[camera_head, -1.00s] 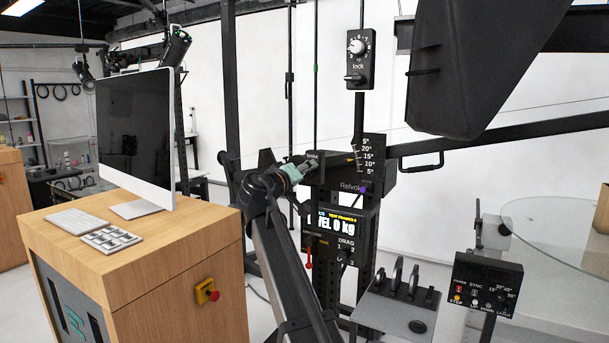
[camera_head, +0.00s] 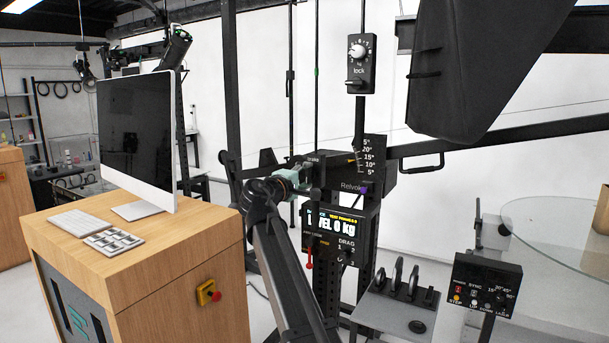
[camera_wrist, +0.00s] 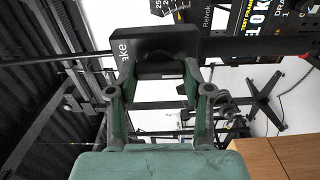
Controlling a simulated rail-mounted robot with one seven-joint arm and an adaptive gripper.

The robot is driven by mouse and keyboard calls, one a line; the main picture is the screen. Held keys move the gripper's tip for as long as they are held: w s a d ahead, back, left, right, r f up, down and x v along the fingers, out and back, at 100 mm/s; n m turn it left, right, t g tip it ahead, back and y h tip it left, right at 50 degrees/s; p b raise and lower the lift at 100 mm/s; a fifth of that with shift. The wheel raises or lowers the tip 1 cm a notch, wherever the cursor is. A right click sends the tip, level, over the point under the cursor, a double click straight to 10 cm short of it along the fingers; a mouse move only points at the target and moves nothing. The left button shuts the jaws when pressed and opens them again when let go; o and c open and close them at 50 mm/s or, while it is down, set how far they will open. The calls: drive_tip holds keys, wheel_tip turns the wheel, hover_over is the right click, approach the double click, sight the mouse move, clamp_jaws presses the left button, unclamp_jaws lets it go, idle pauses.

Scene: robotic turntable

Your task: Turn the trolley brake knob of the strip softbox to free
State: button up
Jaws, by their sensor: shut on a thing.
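A black box (camera_wrist: 155,42) with a partly visible "brake" label fills the upper middle of the wrist view. The dark brake knob (camera_wrist: 160,69) projects from it, between my green fingers. My gripper (camera_wrist: 160,80) is shut on this knob, one finger on each side. In the head view my gripper (camera_head: 303,174) is at the left end of the black unit marked "Relvok" (camera_head: 352,187), below the small brake label. My fingers and wrist hide the knob there, and I cannot read its setting. The black softbox (camera_head: 460,75) hangs at the upper right.
A lock dial panel (camera_head: 360,64) is above the unit, and a display with drag controls (camera_head: 335,222) is below it. A wooden desk with a monitor (camera_head: 137,140) stands left. A switch box (camera_head: 487,285) and glass turntable (camera_head: 560,235) are right.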

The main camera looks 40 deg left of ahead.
drive_tip(key=shift+r+n, duration=0.1)
drive_tip(key=shift+n, duration=0.2)
drive_tip(key=o, duration=1.2)
drive_tip(key=shift+w, duration=0.1)
drive_tip(key=shift+c, duration=0.2)
drive_tip(key=s+d, duration=0.2)
drive_tip(key=s, duration=1)
drive_tip(key=shift+d, duration=0.1)
